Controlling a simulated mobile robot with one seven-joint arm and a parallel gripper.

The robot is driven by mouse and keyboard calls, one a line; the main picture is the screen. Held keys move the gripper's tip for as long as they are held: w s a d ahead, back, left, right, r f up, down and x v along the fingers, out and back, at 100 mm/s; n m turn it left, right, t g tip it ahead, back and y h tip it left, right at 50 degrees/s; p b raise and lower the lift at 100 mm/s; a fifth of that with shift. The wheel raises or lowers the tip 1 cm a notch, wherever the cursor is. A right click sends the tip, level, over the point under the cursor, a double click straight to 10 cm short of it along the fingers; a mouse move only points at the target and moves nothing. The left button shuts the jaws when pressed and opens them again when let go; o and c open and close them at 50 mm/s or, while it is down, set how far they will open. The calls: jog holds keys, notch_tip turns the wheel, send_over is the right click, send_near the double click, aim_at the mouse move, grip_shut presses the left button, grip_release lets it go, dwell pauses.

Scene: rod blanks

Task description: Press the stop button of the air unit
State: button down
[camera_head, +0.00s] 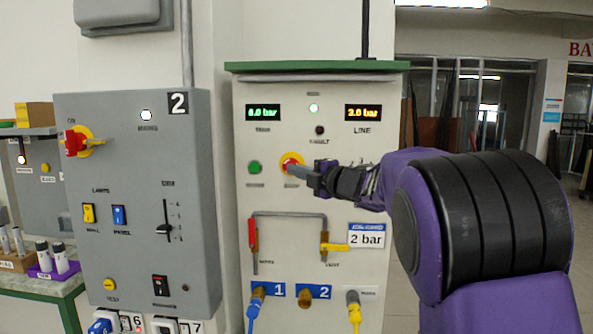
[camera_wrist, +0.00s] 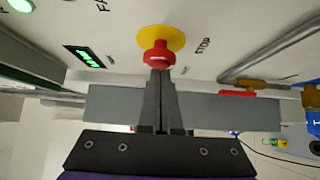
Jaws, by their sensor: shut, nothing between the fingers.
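The air unit (camera_head: 380,105) is a pale panel with a green top. Its stop button is a red mushroom head on a yellow disc (camera_head: 291,160), partly hidden by my gripper in the head view. In the wrist view the red stop button (camera_wrist: 159,54) sits on its yellow disc, with the word STOP beside it. My gripper (camera_head: 298,171) is shut and empty. In the wrist view its fingertips (camera_wrist: 160,72) are right at the red head and seem to touch it; I cannot tell whether it is pushed in.
A green button (camera_head: 255,167) is left of the stop button. Below are a pipe (camera_head: 290,214) with a red lever (camera_head: 252,234) and a yellow lever (camera_head: 334,248). Displays read 6.0 bar (camera_head: 263,113) and 2.0 or 3.0 bar (camera_head: 363,113). A grey panel (camera_head: 140,250) stands at left.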

jog(key=shift+w+d+r+p, duration=0.2)
jog(key=shift+w+r+p, duration=0.15)
jog(key=shift+w, duration=0.3)
